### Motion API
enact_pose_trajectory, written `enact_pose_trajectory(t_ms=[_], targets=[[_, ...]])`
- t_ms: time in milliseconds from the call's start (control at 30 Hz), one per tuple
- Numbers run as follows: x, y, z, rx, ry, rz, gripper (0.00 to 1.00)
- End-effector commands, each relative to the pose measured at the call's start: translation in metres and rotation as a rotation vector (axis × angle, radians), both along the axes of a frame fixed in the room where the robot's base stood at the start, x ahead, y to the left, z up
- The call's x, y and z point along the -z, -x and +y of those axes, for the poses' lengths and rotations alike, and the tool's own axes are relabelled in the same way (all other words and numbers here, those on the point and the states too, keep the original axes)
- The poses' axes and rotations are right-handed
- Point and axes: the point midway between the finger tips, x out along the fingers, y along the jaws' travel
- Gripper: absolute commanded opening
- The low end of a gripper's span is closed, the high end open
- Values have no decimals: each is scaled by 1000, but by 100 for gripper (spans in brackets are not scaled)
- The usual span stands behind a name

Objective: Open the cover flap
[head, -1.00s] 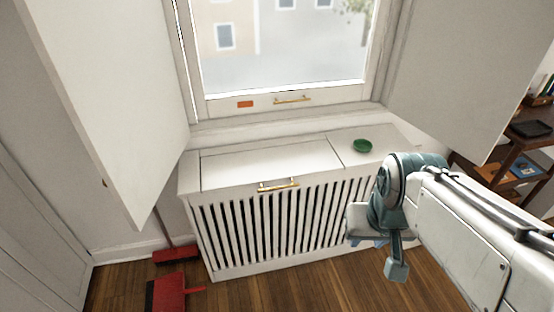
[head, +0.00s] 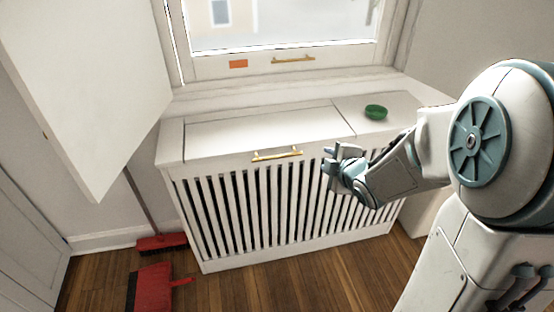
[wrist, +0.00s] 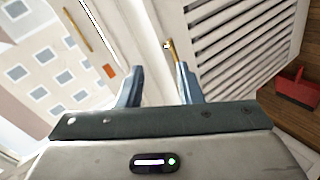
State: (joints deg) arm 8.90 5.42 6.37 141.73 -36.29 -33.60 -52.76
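The cover flap (head: 265,124) is a white panel in the top of the slatted radiator cover (head: 168,150) under the window; it lies flat and closed. A brass handle (head: 277,155) is on its front edge. The handle also shows end-on in the wrist view (wrist: 169,46), just beyond my fingertips. My gripper (head: 330,160) is in front of the cover, to the right of the handle. In the wrist view my gripper (wrist: 158,72) has its two blue fingers apart with nothing between them. The handle appears nearer the right finger, without clear contact.
A green bowl (head: 376,112) stands on the cover top, right of the flap. A red broom (head: 160,242) and a red dustpan (head: 152,287) are on the wood floor at left. A white shutter (head: 85,80) hangs open at left. The window has its own brass handle (head: 293,59).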

Motion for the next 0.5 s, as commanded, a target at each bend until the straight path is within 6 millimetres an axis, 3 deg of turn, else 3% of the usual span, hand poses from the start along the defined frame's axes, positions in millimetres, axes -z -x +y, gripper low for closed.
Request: enact_pose_trajectory(t_ms=[33,133,300,500], targets=[[31,-4,10,-80,15,-50,32],[50,-7,30,-221,36,-162,32],[64,-4,51,-364,41,-301,32],[67,-7,62,-412,39,-356,32]])
